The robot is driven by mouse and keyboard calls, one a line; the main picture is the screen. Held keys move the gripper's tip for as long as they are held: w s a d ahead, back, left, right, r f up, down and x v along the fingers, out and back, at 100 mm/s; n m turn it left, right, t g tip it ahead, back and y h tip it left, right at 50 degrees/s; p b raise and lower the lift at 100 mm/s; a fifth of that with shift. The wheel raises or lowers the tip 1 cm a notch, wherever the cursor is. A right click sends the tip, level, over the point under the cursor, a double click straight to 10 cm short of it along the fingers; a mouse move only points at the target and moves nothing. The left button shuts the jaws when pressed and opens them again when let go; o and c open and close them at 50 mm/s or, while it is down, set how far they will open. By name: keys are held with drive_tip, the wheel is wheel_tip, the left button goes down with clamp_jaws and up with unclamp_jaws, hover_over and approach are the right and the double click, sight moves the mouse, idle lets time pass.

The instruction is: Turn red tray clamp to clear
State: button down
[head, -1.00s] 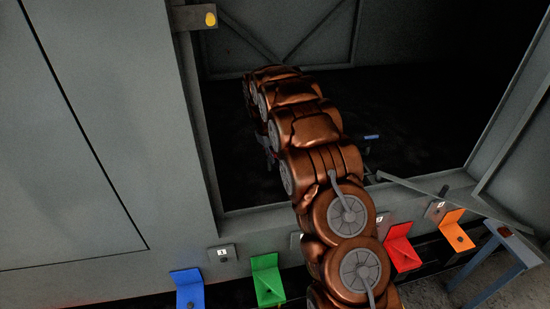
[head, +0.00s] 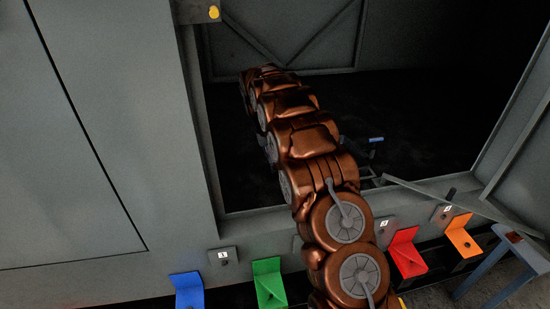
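A red bracket-shaped piece (head: 406,255) sits in the row below the opening's front sill, just right of my copper-coloured arm. It has a sloped upper plate and a lower plate with a small dark knob. I cannot tell whether it is the red tray clamp or a marker for it. My arm reaches over the sill into the dark enclosure. No gripper fingers can be made out; the arm's far end is hidden. A small blue-topped part (head: 376,139) stands inside the opening, right of the arm.
A blue piece (head: 187,290), a green piece (head: 268,284) and an orange piece (head: 461,236) share the front row. A thin grey bar (head: 430,193) slants across the sill's right end. A blue-grey stand (head: 500,265) is at lower right. A grey panel fills the left.

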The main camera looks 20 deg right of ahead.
drive_tip(key=shift+w, duration=0.1)
drive_tip(key=c, duration=1.1)
unclamp_jaws()
drive_tip(key=shift+c, duration=0.2)
drive_tip(key=shift+r, duration=0.1)
wheel_tip(320, 180, up, 12)
drive_tip(key=a, duration=0.2)
drive_tip(key=shift+w+a+f, duration=0.15)
drive_tip(key=shift+w+f, duration=0.05)
